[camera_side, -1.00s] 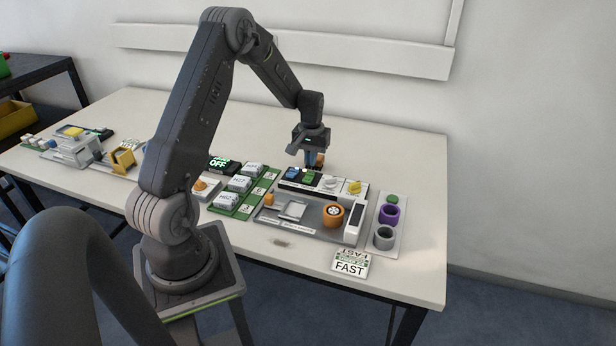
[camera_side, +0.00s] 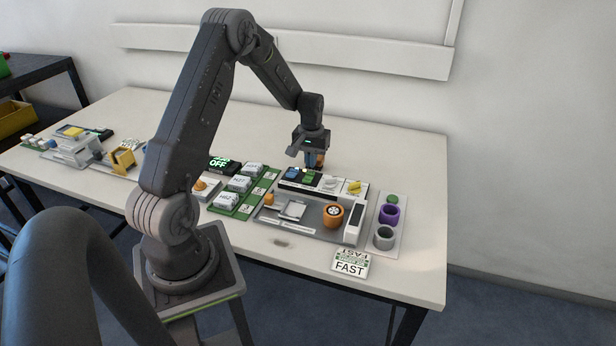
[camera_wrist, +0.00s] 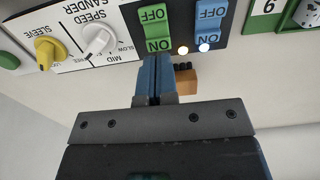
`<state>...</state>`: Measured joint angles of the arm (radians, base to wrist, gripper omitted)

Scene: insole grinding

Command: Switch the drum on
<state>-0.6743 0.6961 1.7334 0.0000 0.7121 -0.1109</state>
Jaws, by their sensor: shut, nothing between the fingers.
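My gripper (camera_side: 314,165) is shut and empty, pointing down at the back edge of the control panel. In the wrist view its fingertips (camera_wrist: 155,60) are at the ON end of a green rocker switch (camera_wrist: 153,27); I cannot tell whether they touch it. A blue rocker switch (camera_wrist: 209,20) sits beside the green one. An orange drum (camera_side: 333,215) with a white spoked face stands on the grey machine tray.
A white SPEED SANDER knob (camera_wrist: 99,40) and a yellow SLEEVE knob (camera_wrist: 48,50) are on the same panel. Purple (camera_side: 389,214) and grey (camera_side: 384,237) sleeves stand at the right. A FAST card (camera_side: 350,265) lies in front. A display (camera_side: 221,164) reads OFF.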

